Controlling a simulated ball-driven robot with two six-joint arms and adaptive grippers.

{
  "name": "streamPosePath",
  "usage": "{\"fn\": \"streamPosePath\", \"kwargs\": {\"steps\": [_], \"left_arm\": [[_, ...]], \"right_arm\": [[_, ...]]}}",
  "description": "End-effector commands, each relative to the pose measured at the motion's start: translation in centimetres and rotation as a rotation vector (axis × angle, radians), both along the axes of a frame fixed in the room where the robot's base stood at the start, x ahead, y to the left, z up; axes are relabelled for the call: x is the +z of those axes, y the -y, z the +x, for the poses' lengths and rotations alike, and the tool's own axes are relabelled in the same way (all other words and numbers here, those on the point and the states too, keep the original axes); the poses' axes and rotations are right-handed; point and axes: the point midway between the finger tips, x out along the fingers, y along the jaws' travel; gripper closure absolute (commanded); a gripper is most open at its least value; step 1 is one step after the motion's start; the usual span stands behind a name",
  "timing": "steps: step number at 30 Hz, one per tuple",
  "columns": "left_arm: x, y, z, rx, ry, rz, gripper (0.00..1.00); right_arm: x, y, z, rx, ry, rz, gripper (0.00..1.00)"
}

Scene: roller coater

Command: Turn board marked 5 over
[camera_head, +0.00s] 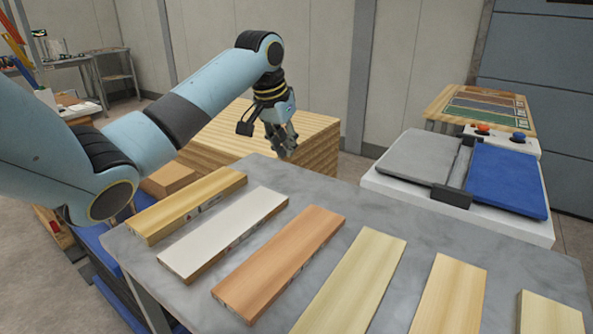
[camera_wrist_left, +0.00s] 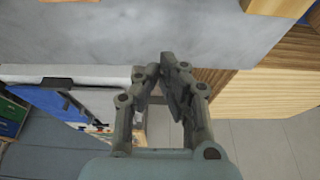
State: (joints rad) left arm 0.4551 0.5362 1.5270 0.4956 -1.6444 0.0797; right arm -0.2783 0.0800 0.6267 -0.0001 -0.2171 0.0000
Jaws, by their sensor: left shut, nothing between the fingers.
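Several boards lie in a row on the grey table (camera_head: 140,262): a yellow one (camera_head: 187,203), a white one (camera_head: 226,232), a reddish-brown one (camera_head: 281,262), a pale one (camera_head: 352,283), a light tan one (camera_head: 450,296) and another pale one (camera_head: 549,316) cut off at the right. Small marks show on some front edges, but I cannot read them, so I cannot tell which is board 5. My left gripper (camera_head: 286,149) is shut and empty above the table's far edge, apart from the boards. It also shows in the left wrist view (camera_wrist_left: 166,66). My right gripper is out of view.
A machine with a grey cover (camera_head: 420,157) and blue cover (camera_head: 508,180) stands beyond the table at the right. A stack of wood (camera_head: 318,140) stands behind the table. A rack with coloured panels (camera_head: 485,105) is at the back right.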

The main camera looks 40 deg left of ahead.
Motion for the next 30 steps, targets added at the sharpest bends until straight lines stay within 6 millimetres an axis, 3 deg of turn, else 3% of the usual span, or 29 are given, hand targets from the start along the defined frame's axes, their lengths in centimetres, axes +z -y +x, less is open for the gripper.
{"fn": "streamPosePath", "kwargs": {"steps": [5, 9, 13, 18, 24, 30], "left_arm": [[-1.9, 0.2, 0.6, 0.000, -0.005, -0.005, 1.00], [-4.6, 0.1, 1.5, -0.001, -0.004, -0.006, 1.00], [-7.0, 0.0, 2.4, 0.000, -0.004, -0.005, 1.00], [-9.7, -0.2, 3.0, -0.001, -0.004, -0.002, 1.00], [-9.2, 0.0, 0.2, -0.002, -0.002, 0.000, 1.00], [-9.3, 0.2, -0.8, -0.001, -0.001, -0.001, 1.00]], "right_arm": [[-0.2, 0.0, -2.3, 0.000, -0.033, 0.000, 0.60], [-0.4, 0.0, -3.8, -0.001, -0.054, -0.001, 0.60], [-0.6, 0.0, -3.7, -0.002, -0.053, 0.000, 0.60], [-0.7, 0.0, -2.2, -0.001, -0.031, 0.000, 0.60], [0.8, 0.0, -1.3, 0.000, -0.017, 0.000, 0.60], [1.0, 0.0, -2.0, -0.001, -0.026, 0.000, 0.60]]}}
